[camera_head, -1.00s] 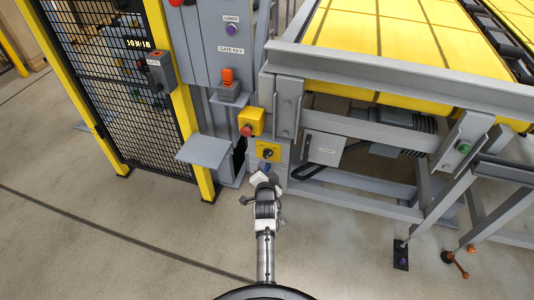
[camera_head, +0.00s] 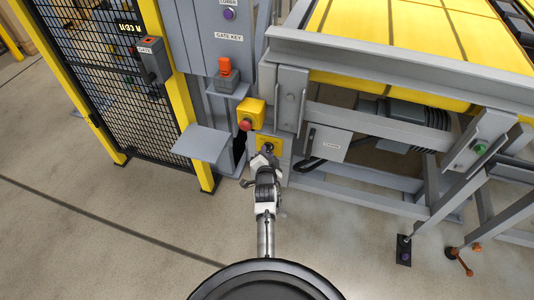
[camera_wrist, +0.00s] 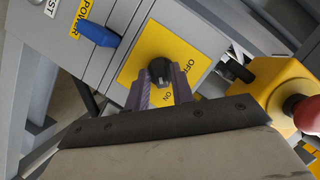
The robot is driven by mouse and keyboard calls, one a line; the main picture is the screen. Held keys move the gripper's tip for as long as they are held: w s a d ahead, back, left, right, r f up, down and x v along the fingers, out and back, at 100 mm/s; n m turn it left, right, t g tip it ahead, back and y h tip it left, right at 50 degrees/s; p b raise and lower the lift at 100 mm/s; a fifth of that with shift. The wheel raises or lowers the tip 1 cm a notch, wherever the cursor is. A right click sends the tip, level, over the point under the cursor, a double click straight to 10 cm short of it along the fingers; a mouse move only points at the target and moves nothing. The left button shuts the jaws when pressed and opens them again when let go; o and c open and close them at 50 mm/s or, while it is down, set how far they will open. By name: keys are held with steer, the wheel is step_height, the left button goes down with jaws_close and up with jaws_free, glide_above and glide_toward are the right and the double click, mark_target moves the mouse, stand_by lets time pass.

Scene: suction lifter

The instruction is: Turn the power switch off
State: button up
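A black rotary switch knob (camera_wrist: 160,70) sits on a yellow plate (camera_wrist: 190,52) marked OFF and ON. The plate also shows in the head view (camera_head: 277,146), partly behind my gripper (camera_head: 264,158). In the wrist view, the two purple-grey fingers of my gripper (camera_wrist: 159,78) are apart, one on each side of the knob. I cannot tell whether they touch it. The knob's pointer direction is not clear. A blue handle (camera_wrist: 98,33) stands left of the plate, beside a yellow POWER label (camera_wrist: 81,16).
A grey shelf (camera_head: 202,143) juts out at left. The lifter frame (camera_head: 370,124) is at right. Floor in front is open.

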jaws_close()
steer(key=n+g+h+b, duration=0.1)
steer(key=n+h+b, duration=0.1)
steer(key=n, duration=0.1)
steer(key=n+h+b, duration=0.1)
steer(key=n+b, duration=0.1)
steer(key=n, duration=0.1)
steer(key=n+g+h+b, duration=0.1)
steer(key=n+h+b, duration=0.1)
steer(key=n, duration=0.1)
steer(key=shift+w+a+g+h+b, duration=0.25)
steer(key=shift+a+g+h+b, duration=0.05)
steer(key=shift+a, duration=0.1)
steer(key=shift+a+r+n+h+b, duration=0.1)
steer(key=shift+n+h+b, duration=0.9)
steer(key=shift+n, duration=0.7)
